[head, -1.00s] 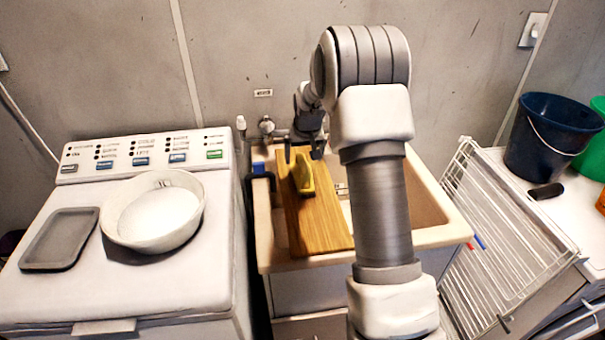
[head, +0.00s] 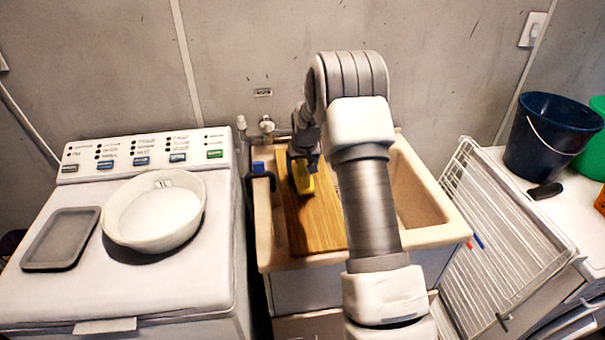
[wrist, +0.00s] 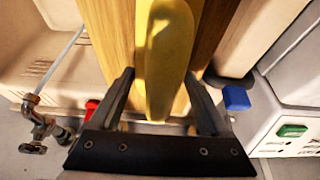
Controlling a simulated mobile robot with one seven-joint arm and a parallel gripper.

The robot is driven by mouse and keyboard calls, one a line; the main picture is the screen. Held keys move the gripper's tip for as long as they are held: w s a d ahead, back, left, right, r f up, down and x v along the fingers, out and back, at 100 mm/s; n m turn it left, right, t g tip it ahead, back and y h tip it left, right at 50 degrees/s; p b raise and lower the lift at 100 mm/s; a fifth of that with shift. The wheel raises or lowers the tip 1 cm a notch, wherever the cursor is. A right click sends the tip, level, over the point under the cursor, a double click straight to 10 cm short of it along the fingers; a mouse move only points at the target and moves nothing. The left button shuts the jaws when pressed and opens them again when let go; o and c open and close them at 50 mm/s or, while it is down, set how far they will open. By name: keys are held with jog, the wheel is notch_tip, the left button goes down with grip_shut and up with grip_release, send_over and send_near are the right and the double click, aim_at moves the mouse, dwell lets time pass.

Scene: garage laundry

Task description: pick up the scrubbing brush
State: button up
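The yellow, elongated scrubbing brush (head: 304,184) lies on a wooden board (head: 322,228) over the left part of the sink. In the wrist view the brush (wrist: 166,62) runs lengthwise between my two dark fingers. My gripper (head: 303,166) is at the brush's far end in the head view, and it also shows in the wrist view (wrist: 160,78). The fingers are apart, with a visible gap on each side of the brush. The gripper partly hides the brush's far end in the head view. The brush's underside is hidden.
The sink (head: 425,205) has a tap (head: 267,127) behind it. A washing machine (head: 190,270) at left bears a white bowl (head: 155,225) and a grey tray (head: 60,240). A wire rack (head: 500,240) leans at right, near a dark blue bucket (head: 550,135) and a small black object (head: 545,191).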

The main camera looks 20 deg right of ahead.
jog(key=c, duration=1.1)
jog(key=shift+r, duration=0.6)
jog(key=r, duration=0.2)
jog(key=d+r, duration=0.1)
jog(key=shift+s+d+r, duration=0.1)
jog(key=shift+s+r, duration=0.25)
jog(key=shift+r, duration=0.05)
jog(key=s+d+r, duration=0.4)
jog(key=d, duration=0.1)
jog(key=s+d+r+b, duration=0.1)
jog(key=s+d+r, duration=0.1)
jog(key=d, duration=0.1)
jog(key=shift+s, duration=0.15)
jog(key=o, duration=0.9)
jog(key=c, duration=0.5)
jog(key=shift+s, duration=0.15)
